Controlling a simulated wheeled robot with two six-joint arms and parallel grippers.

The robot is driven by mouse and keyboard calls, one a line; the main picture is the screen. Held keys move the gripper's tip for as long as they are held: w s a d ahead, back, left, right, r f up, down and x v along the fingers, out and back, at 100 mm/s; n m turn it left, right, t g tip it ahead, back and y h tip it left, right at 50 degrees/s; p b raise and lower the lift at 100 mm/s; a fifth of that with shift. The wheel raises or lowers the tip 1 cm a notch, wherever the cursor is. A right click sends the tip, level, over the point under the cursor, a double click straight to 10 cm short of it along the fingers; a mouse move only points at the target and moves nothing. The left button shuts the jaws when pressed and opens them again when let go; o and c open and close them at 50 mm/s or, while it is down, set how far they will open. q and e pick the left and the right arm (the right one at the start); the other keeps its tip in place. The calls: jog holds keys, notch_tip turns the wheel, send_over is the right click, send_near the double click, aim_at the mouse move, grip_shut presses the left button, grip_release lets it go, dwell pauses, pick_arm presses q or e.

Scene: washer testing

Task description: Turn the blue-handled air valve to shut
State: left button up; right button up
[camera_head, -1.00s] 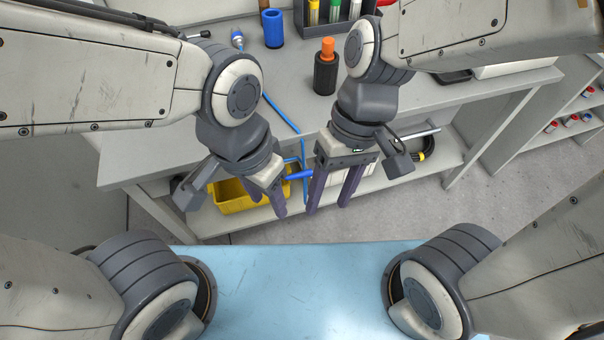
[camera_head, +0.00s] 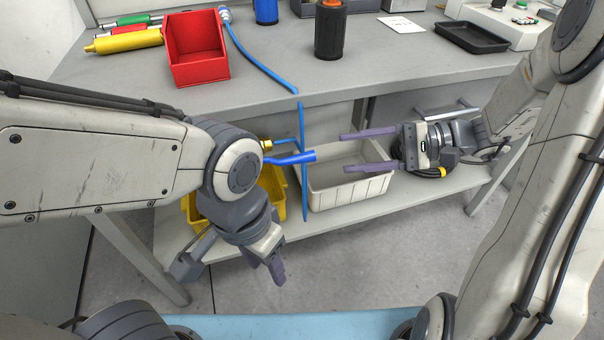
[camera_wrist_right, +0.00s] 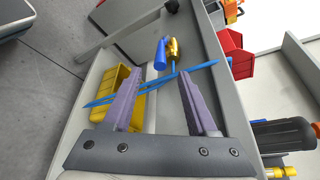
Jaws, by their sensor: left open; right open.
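The blue valve handle (camera_head: 290,158) sticks out to the right from a brass valve body (camera_head: 266,143) under the bench top, with a blue air hose beside it. In the right wrist view the blue handle (camera_wrist_right: 160,54) and brass body (camera_wrist_right: 174,49) lie beyond the fingertips, between their lines. My right gripper (camera_head: 350,152) is open and empty, pointing left, with its fingers to the right of the handle and apart from it. My left gripper (camera_head: 278,268) hangs below the handle, pointing down, empty; its fingers overlap in this view.
A blue hose (camera_head: 303,160) hangs down in front of the lower shelf. A white bin (camera_head: 345,190) and a yellow bin (camera_head: 196,214) stand on that shelf. On the bench are a red bin (camera_head: 197,70), a black bottle (camera_head: 330,40) and a black tray (camera_head: 472,37).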

aim_at(317, 157)
jog(key=b+x, duration=0.2)
jog(key=x, duration=0.7)
jog(key=shift+d+f, duration=0.1)
jog(key=shift+w+a+b, duration=0.1)
jog(key=shift+a+b, duration=0.3)
jog(key=shift+a, duration=0.3)
grip_shut()
jog(key=shift+f, duration=0.1)
dwell(0.5)
